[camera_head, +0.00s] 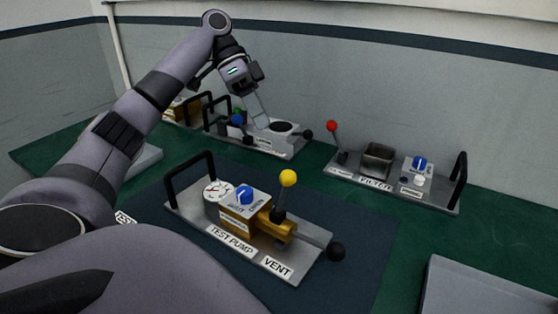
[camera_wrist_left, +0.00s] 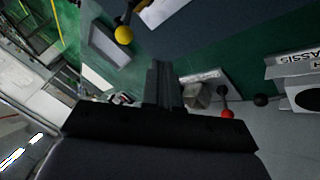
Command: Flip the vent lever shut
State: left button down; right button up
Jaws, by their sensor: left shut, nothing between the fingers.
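The test pump panel (camera_head: 312,262) stands on the dark blue mat in the head view, with a "VENT" label on its front edge. A lever with a yellow ball (camera_head: 288,178) rises nearly upright from its brass block (camera_head: 275,225). My left gripper (camera_head: 262,122) is shut and empty, pointing down over the back panel, well behind and apart from the yellow-ball lever. In the left wrist view, its closed fingers (camera_wrist_left: 164,85) show below and right of the yellow ball (camera_wrist_left: 123,35). My right gripper is not in view.
The back panel (camera_head: 285,150) has a blue-ball lever (camera_head: 238,119) and a round dish. The filter panel (camera_head: 400,190) at right carries a red-ball lever (camera_head: 331,126). Handles rise at panel ends. The wall stands close behind; green bench separates the panels.

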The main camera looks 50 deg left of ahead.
aim_at(284, 191)
pick_arm(q)
jog(key=s+d+f+b, duration=0.1)
jog(key=d+f+b, duration=0.1)
jog(key=d+f, duration=0.3)
jog(key=shift+s+d+f, duration=0.3)
jog(key=shift+d, duration=1.15)
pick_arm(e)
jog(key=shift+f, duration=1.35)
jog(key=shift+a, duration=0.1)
pick_arm(q)
jog(key=shift+s+r+t, duration=0.15)
jog(key=shift+s+t, duration=0.05)
jog(key=shift+t, duration=0.3)
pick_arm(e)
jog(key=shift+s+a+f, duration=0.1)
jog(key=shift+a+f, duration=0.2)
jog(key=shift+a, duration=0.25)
pick_arm(q)
jog(key=shift+b, duration=0.3)
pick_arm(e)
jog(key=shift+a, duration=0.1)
